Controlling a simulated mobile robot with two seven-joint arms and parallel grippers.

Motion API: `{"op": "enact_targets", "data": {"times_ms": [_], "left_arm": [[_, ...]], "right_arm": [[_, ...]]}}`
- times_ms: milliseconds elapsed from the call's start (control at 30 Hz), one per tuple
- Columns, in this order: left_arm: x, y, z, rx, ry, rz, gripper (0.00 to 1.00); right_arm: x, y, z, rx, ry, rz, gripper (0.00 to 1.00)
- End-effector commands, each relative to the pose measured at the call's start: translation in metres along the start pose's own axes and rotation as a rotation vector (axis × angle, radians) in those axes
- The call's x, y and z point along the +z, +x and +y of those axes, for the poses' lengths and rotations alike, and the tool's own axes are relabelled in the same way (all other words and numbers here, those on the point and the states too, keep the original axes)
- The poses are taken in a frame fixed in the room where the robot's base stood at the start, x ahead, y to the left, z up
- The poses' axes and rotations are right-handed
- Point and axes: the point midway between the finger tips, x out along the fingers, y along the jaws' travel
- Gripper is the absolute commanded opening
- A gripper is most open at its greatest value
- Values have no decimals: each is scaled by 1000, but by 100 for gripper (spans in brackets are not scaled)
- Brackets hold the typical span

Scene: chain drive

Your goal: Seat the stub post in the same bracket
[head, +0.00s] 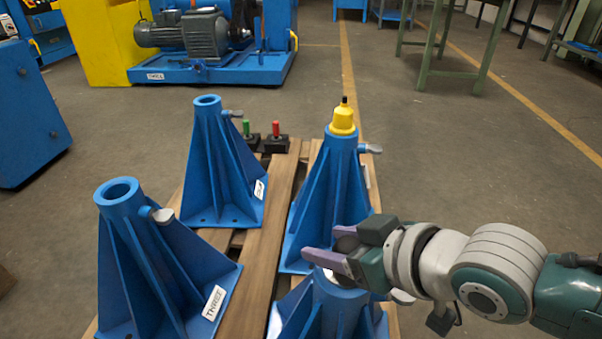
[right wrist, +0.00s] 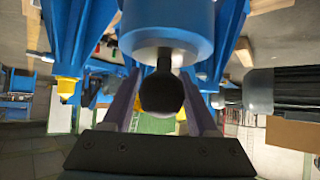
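The front right blue bracket (head: 327,312) stands on the pallet, its lower part cut off by the picture's edge. The stub post shows a black ball knob (right wrist: 162,94) on a thin dark stem and a pale round flange (right wrist: 152,54). The flange is at the mouth of the bracket's blue collar (right wrist: 167,22); whether it rests fully down I cannot tell. My right gripper (head: 318,246) comes in level from the right, over this bracket. Its purple fingers lie close on both sides of the knob and look shut on it. My left gripper is not in view.
Two empty blue brackets stand on the left, one in front (head: 140,260) and one behind (head: 212,170). The back right bracket (head: 320,205) bears a yellow post (head: 343,120). Several brackets have side handles. A red and a green knob stand on black blocks (head: 275,145) behind.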

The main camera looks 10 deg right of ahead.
Motion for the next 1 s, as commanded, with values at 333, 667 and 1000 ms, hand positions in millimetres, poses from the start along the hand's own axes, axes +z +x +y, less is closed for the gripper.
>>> {"op": "enact_targets", "data": {"times_ms": [333, 667, 1000], "left_arm": [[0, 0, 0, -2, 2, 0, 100], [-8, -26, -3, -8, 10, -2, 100], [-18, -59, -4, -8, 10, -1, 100]], "right_arm": [[4, 0, 0, 0, 0, -8, 83], [1, -34, -1, 0, 1, -16, 83], [1, -93, 0, 0, 0, -11, 83]]}}
